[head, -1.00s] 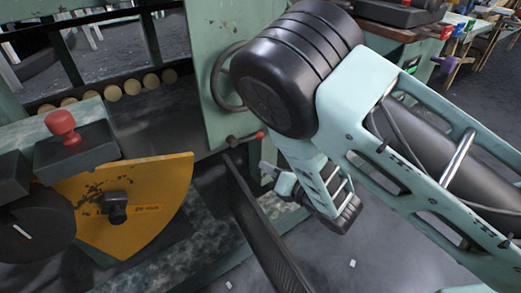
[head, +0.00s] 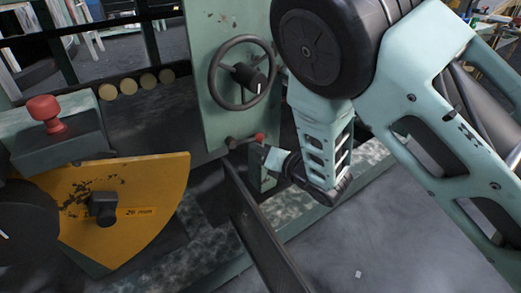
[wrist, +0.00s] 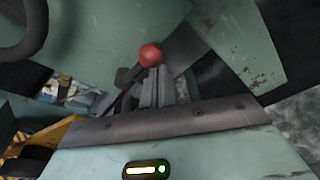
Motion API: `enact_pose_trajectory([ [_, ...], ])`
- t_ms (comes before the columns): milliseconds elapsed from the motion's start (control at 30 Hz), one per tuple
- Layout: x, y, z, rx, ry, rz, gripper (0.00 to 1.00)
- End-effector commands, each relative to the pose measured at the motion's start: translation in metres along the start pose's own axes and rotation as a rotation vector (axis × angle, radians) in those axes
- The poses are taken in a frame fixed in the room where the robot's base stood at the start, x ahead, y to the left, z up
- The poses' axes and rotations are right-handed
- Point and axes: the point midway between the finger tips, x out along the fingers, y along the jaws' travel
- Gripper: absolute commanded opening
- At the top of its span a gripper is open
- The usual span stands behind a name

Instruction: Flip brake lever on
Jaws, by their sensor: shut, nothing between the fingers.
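The brake lever is a short dark lever with a red ball knob (head: 260,138), low on the green panel below the handwheel. Its pivot end is to the left of the knob. In the wrist view the red knob (wrist: 151,55) shows just beyond my fingertips. My gripper (head: 263,152) is shut and empty, just below the knob in the head view. Its narrow grey fingers also show in the wrist view (wrist: 159,80), pointing at the knob. I cannot tell whether they touch it.
A dark handwheel (head: 213,72) sits on the green panel (head: 205,25) above the lever. A yellow plate (head: 140,195) and a box with a red knob (head: 44,108) stand at left. A dark rail (head: 258,230) runs below the lever. Open floor (head: 400,245) lies at lower right.

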Motion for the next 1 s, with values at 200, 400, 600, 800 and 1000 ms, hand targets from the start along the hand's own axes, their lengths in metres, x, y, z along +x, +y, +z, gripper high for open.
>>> enact_pose_trajectory([
  [200,0.000,0.001,0.001,-0.011,0.000,-0.002,0.00],
  [400,-0.001,0.002,0.004,-0.052,0.000,-0.011,0.00],
  [600,-0.001,0.003,0.005,-0.079,0.000,-0.017,0.00],
  [800,-0.002,0.003,0.007,-0.114,0.000,-0.024,0.00],
  [1000,-0.003,0.007,0.013,-0.186,-0.001,-0.039,0.00],
])
